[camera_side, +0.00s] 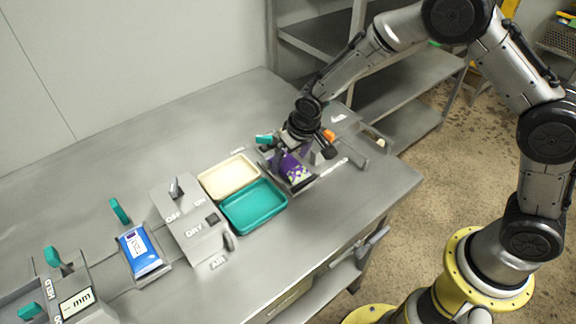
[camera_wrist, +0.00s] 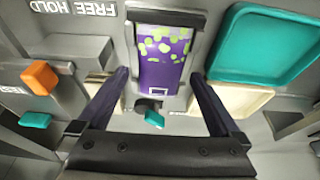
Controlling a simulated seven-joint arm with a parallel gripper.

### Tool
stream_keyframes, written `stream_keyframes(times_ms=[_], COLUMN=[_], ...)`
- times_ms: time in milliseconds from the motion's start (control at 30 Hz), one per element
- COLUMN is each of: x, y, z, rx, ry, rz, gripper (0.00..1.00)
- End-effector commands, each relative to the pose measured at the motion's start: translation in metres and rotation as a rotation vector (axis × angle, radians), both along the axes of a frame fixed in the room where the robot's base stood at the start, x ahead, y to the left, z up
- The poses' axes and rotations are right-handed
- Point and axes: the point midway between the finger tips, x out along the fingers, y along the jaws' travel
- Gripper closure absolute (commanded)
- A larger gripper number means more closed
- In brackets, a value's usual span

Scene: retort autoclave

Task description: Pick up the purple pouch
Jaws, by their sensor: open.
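The purple pouch (camera_side: 293,168) with a yellow-green pattern sits in a grey holder at the right part of the bench. In the wrist view the purple pouch (camera_wrist: 163,62) lies ahead of my fingers, with a dark bar across its far end. My gripper (camera_side: 285,156) is over the holder, partly hidden by its own wrist in the side view. In the wrist view my gripper (camera_wrist: 158,85) is open, with one finger on each side of the pouch. I cannot tell whether either finger touches it.
A teal tray (camera_side: 284,207) and a cream tray (camera_side: 203,182) lie left of the holder. An orange block (camera_wrist: 40,77) and a teal lever (camera_wrist: 154,119) are close to my fingers.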

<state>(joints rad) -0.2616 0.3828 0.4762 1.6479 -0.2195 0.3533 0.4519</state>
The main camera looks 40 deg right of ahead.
Motion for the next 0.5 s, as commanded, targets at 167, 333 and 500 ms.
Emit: stream_keyframes(times_ms=[167, 333, 500], x=[0.005, 0.0052, 0.0052], y=[0.0003, 0.0003, 0.0004], z=[-0.0145, -0.015, -0.0149], rx=[0.001, 0.001, 0.001], ry=[-0.001, -0.002, -0.002], rz=[0.0, -0.001, -0.001], gripper=[0.0, 0.0, 0.2])
